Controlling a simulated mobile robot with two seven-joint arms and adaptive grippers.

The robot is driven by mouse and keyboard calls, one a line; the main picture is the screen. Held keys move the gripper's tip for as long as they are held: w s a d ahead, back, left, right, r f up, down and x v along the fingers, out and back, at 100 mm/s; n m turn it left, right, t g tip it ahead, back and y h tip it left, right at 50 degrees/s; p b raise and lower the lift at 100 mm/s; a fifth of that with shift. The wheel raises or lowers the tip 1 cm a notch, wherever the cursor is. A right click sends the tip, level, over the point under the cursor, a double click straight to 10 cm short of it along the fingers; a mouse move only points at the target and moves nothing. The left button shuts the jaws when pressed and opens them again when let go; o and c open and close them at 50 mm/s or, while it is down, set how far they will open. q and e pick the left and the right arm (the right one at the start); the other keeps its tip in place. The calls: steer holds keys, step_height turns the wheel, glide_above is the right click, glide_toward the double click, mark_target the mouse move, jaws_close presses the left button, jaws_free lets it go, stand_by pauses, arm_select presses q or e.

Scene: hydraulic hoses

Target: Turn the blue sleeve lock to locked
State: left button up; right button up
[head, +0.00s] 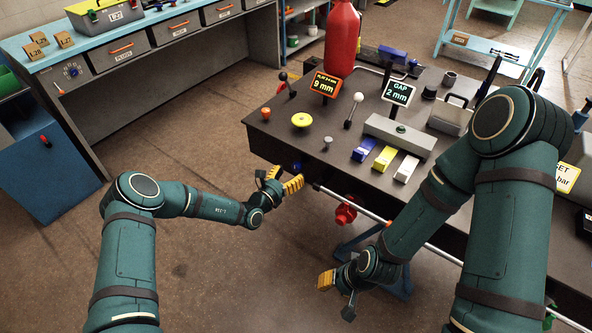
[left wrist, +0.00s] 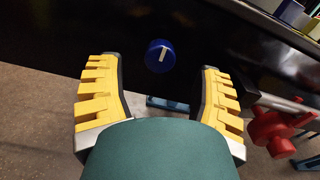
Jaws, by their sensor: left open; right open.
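The blue sleeve lock (left wrist: 160,56) is a round blue knob with a white mark, on the dark front face of the bench. The mark stands near upright, tilted slightly to the right at the top. In the head view the knob (head: 297,167) is small and partly hidden by my left gripper (head: 281,181). In the left wrist view my left gripper (left wrist: 162,88) is open, its yellow fingers on either side of the knob's line and apart from it. My right gripper (head: 338,282) is open and empty, low in front of the bench.
A metal rail (head: 375,217) runs along the bench front, with a red valve-like part (head: 345,211) below it. The black bench top (head: 300,130) carries knobs, levers, displays and coloured blocks. Open floor (head: 215,120) lies to the left.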

mark_target(295, 169)
arm_select(q)
steer(key=shift+b+x, duration=0.3)
steer(key=shift+x, duration=1.65)
steer(key=shift+s, duration=0.1)
jaws_close()
